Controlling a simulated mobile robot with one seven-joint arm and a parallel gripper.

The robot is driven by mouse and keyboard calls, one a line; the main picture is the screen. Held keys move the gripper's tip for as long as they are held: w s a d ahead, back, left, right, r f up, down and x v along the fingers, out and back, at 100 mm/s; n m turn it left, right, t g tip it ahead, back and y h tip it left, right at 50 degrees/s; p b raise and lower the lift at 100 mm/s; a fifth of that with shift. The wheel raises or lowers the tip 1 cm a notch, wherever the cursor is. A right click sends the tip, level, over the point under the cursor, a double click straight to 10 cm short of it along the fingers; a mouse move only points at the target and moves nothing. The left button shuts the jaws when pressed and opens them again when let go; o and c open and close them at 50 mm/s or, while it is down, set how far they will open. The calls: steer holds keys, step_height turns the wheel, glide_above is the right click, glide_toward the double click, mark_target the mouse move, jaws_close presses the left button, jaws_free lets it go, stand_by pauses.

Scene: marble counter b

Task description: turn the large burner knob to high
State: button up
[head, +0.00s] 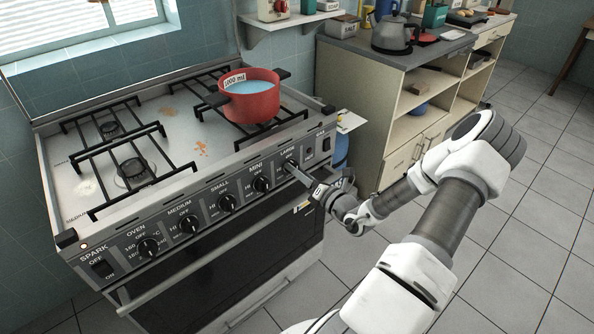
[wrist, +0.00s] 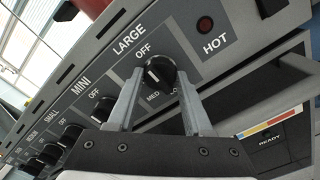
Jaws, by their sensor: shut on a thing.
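The large burner knob (wrist: 160,73) is black and sits under the labels LARGE and OFF on the stove's front panel. Its pale mark seems to face the OFF label in the wrist view. My gripper (wrist: 160,88) is shut on this knob, one grey finger on each side. In the head view my gripper (head: 297,173) reaches the panel's right part from the right, and the knob (head: 290,164) is partly covered by the fingers. The HI label beside it is partly hidden.
The mini knob (head: 261,184) and other knobs lie left along the panel. A red light (wrist: 204,25) marked HOT is to the right. A cabinet (head: 400,125) stands behind my arm.

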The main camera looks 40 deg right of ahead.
steer(key=shift+w+n, duration=0.1)
steer(key=shift+n, duration=1.3)
steer(key=n, duration=0.3)
steer(key=n+b, duration=0.1)
steer(key=n, duration=0.4)
steer(key=shift+w+r+n, duration=0.1)
steer(key=shift+n, duration=0.2)
steer(key=shift+b, duration=0.3)
